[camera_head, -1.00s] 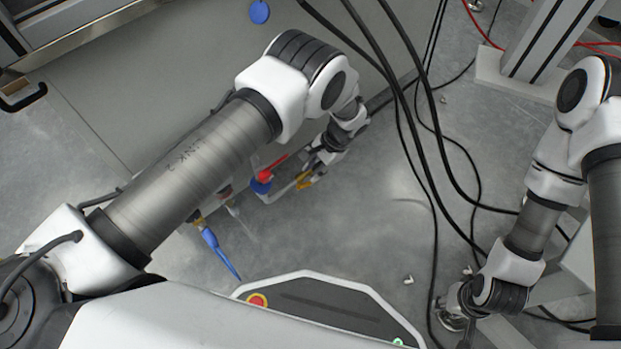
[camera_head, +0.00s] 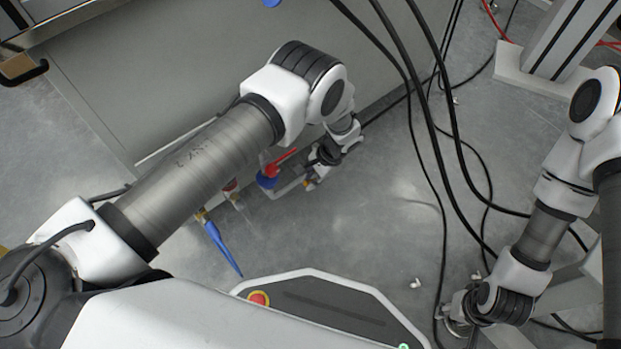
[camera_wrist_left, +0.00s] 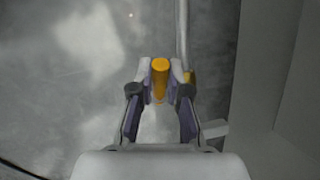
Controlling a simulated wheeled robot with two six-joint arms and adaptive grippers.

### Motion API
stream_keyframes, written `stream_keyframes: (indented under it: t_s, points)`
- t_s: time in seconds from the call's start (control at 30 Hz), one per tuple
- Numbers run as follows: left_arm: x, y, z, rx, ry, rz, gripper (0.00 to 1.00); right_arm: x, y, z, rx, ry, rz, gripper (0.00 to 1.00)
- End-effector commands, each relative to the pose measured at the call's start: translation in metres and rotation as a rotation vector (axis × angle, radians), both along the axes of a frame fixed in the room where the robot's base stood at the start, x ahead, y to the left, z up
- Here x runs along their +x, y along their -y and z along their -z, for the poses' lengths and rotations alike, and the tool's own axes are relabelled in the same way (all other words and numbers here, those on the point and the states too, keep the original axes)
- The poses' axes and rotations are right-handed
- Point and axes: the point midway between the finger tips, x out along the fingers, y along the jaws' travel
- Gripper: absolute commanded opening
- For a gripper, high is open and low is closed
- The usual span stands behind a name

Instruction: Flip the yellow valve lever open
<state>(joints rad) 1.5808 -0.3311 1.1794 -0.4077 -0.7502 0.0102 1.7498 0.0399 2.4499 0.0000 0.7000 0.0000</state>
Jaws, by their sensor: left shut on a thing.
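The yellow valve lever (camera_wrist_left: 160,65) stands between the fingertips of my left gripper (camera_wrist_left: 160,78) in the left wrist view. The fingers are shut on it from both sides. In the head view my left gripper (camera_head: 313,176) is beside the pipework, and only a small bit of yellow shows there, the rest being hidden. My right gripper (camera_head: 459,322) is low at the right of the head view, far from the lever. Its fingers are too unclear to judge.
A red lever (camera_head: 281,162) with a blue part (camera_head: 266,181) is close to my left gripper. A blue lever (camera_head: 222,248) hangs nearer my base. A grey pipe (camera_wrist_left: 182,35) runs by the lever. Black cables (camera_head: 440,150) hang at centre right.

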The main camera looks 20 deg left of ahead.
Motion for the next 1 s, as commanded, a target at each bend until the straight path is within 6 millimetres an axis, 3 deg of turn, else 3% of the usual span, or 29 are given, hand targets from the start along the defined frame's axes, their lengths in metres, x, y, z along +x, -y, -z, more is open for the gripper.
stream_keyframes:
  t_s: [0.17, 0.47, 0.5, 0.53, 0.87, 1.0]
  points:
    - [-0.003, -0.003, -0.001, -0.047, 0.072, -0.001, 0.00, 0.000, 0.000, -0.017, 0.000, 0.001, 0.000, 0.40]
    - [-0.003, -0.002, 0.003, -0.063, 0.091, -0.001, 0.00, 0.000, 0.000, -0.016, 0.000, 0.000, 0.000, 0.40]
    - [-0.003, -0.002, 0.003, -0.063, 0.091, -0.001, 0.19, 0.000, 0.000, -0.016, 0.000, 0.000, 0.000, 0.40]
    - [-0.003, -0.002, 0.003, -0.063, 0.091, -0.001, 0.27, 0.000, 0.000, -0.016, 0.000, 0.000, 0.000, 0.40]
    - [-0.003, -0.001, 0.001, -0.063, 0.092, 0.001, 0.27, 0.000, 0.000, -0.017, 0.000, 0.000, 0.000, 0.40]
    - [0.000, 0.004, -0.018, -0.062, 0.093, 0.002, 0.27, 0.000, 0.000, -0.017, 0.000, 0.000, 0.000, 0.40]
